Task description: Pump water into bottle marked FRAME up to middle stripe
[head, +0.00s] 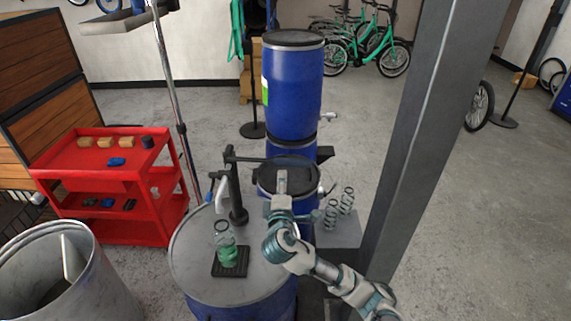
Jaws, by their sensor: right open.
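A clear bottle (225,239) stands upright on a black square mat (231,262) on top of the drum (205,283). Its lower part looks green; its marking and stripes are too small to read. A dark hand pump (236,198) stands on the drum behind the bottle. Its pale spout (222,193) points down above the bottle, and its lever (252,159) reaches right. My right gripper (281,179) is open near the lever's right end, in front of a blue barrel's top; I cannot tell whether it touches the lever. My left gripper is not in view.
A tall blue barrel (293,85) stands behind. A grey post (420,120) rises on the right. A red cart (95,180) with small items is at left, above an open metal bin (110,275). Coiled springs (347,202) stand right of my gripper.

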